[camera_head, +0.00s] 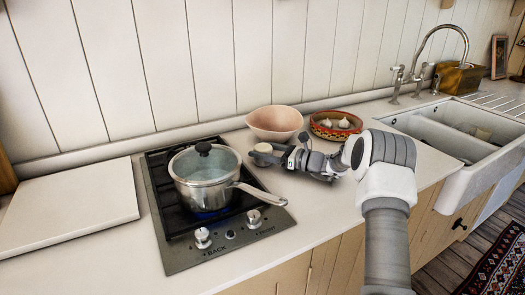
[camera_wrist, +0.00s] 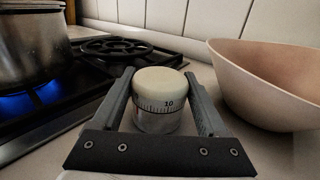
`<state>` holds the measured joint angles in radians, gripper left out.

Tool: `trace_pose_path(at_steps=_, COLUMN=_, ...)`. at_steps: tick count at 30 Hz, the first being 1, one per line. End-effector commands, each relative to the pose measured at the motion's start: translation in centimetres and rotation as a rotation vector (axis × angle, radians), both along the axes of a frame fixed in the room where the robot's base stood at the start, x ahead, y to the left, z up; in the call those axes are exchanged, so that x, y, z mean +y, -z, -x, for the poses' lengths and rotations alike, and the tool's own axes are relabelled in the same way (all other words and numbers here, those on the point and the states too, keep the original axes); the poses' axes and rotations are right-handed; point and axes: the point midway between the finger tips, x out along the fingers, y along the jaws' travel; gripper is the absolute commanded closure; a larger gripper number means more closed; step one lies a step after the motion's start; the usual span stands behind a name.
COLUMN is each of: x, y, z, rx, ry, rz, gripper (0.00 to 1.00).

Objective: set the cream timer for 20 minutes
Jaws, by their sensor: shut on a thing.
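The cream timer (camera_wrist: 159,82) stands upright on the counter in the wrist view. It has a domed cream top and a metal lower body, with a scale between them. The number 10 shows on the side facing the camera; other numbers are too small to read. My gripper (camera_wrist: 160,98) has one finger on each side of the timer and is shut on it. In the head view the timer (camera_head: 263,148) is a small pale shape at the tip of my gripper (camera_head: 278,155), partly hidden by the fingers.
A pink bowl (camera_head: 274,122) stands close behind the timer. A patterned bowl (camera_head: 335,124) with garlic is farther right. Counter in front is clear.

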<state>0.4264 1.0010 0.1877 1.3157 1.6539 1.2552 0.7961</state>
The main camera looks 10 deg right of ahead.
Motion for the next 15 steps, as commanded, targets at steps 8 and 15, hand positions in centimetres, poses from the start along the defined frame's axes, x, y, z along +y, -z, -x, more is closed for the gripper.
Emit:
trace_pose_path(at_steps=8, x=-0.04, y=-0.02, z=0.04, rx=0.0, ry=0.015, rz=0.0, gripper=0.79)
trace_pose_path(at_steps=15, x=-0.09, y=0.08, z=0.09, rx=0.002, ry=0.114, rz=-0.002, gripper=0.79)
